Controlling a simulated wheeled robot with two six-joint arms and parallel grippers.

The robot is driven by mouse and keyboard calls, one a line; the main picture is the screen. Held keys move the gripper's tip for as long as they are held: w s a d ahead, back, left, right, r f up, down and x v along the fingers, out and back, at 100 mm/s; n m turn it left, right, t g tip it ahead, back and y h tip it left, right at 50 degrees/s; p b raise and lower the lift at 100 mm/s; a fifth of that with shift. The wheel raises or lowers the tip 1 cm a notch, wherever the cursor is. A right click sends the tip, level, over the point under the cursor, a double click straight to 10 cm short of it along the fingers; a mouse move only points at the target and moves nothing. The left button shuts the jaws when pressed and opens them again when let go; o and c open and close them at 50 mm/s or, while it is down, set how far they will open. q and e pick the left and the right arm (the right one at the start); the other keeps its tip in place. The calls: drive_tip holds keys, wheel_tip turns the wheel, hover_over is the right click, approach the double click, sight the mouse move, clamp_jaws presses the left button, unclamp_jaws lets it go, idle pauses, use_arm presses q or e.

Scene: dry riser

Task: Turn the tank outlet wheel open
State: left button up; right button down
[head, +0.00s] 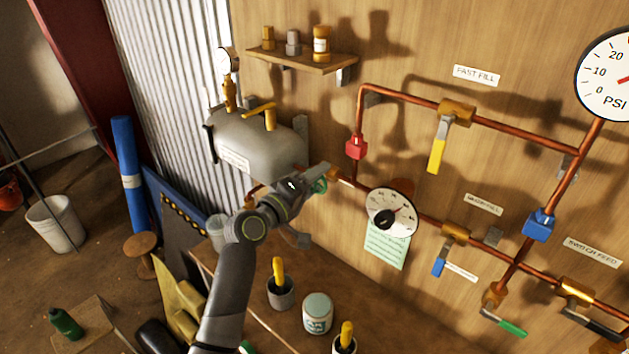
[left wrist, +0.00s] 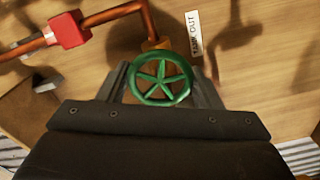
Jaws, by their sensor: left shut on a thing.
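The tank outlet wheel is a green spoked handwheel (left wrist: 160,77). In the left wrist view it sits between my left gripper's two fingers, on a brass valve body beside a "TANK OUT" label (left wrist: 194,33). My left gripper (head: 314,183) is shut on the wheel. The grey tank (head: 262,143) is mounted behind and to the left of the gripper. My right gripper is in neither view.
Copper pipes run along the wooden wall with a red fitting (head: 356,147), a dial gauge (head: 391,211) and a yellow-handled valve (head: 437,152) right of my gripper. A shelf (head: 300,60) is above. Pots and a white tin (head: 317,313) stand on the bench below.

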use_arm(q)
drive_tip(key=o, duration=1)
drive_tip(key=shift+c, duration=0.2)
drive_tip(key=b+v, duration=0.4)
drive_tip(key=v, duration=1.3)
drive_tip(key=shift+s+a+b, duration=0.15)
drive_tip(key=shift+b, duration=0.2)
